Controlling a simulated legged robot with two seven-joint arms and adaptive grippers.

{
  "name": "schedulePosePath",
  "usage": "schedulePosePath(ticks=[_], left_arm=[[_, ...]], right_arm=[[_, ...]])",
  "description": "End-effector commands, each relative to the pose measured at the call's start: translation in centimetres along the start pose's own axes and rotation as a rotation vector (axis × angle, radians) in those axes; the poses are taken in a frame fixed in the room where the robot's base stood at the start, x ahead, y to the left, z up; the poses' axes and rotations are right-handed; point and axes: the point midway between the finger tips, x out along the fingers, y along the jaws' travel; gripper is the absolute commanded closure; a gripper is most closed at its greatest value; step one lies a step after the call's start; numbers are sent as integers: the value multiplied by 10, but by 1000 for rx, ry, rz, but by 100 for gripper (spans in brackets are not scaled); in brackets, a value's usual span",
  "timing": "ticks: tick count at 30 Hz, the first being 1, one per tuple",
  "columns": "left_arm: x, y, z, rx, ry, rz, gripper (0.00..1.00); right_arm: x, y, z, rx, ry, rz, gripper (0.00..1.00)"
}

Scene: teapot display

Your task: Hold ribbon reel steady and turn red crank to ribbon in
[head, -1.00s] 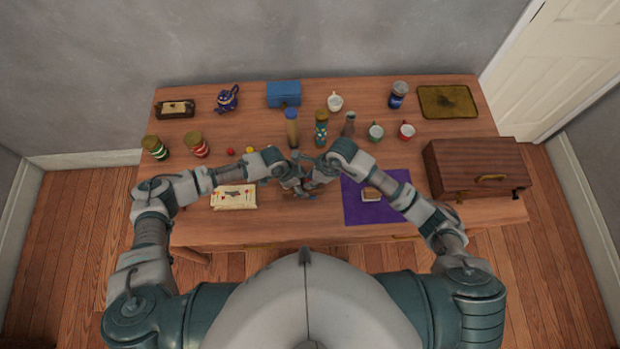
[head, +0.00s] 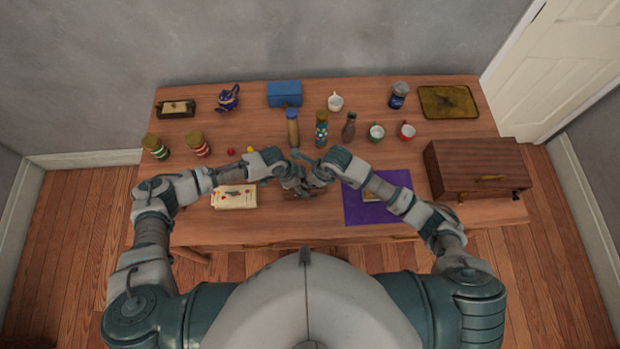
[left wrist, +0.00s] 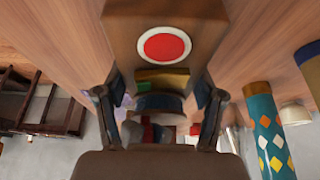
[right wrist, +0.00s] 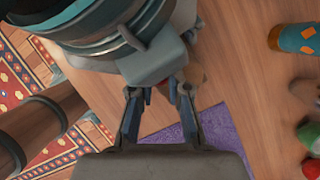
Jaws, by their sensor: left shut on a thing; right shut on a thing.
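The ribbon reel shows in the left wrist view as a wooden body (left wrist: 190,35) with a red disc ringed in white on its face. My left gripper (left wrist: 158,92) is shut on this body, one finger on each side. In the head view the reel is mostly hidden under my left gripper (head: 290,184) and right gripper (head: 312,182), which are close together at the table's front middle. The ribbon cannot be made out.
A purple cloth (head: 360,210) lies right of the grippers and a stack of cards (head: 235,197) lies left. Behind stand a tan bottle (head: 293,132), a patterned teal bottle (head: 321,133) and a dark bottle (head: 349,128). A wooden box (head: 475,168) stands at right.

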Motion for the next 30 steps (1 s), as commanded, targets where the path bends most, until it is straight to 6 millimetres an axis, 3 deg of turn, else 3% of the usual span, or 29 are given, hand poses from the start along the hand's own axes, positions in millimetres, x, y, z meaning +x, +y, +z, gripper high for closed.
schedulePosePath(ticks=[6, 14, 15, 16, 26, 30], left_arm=[[0, 1, 0, 2, 0, 2, 83], [0, 1, 0, 1, 0, 2, 83], [0, 1, 0, 1, 0, 2, 83], [0, 1, 0, 1, 0, 2, 83], [0, 0, 0, 1, 0, 1, 83], [0, 0, 0, 1, 0, 0, 83]], right_arm=[[1, -2, 2, 115, 1, -52, 100], [1, -2, 2, 121, 0, -54, 100], [1, -2, 2, 120, 0, -54, 79], [1, -2, 2, 120, 0, -54, 73], [-1, -2, 2, 118, -1, -52, 73], [-17, -1, 3, 118, -2, -52, 73]])
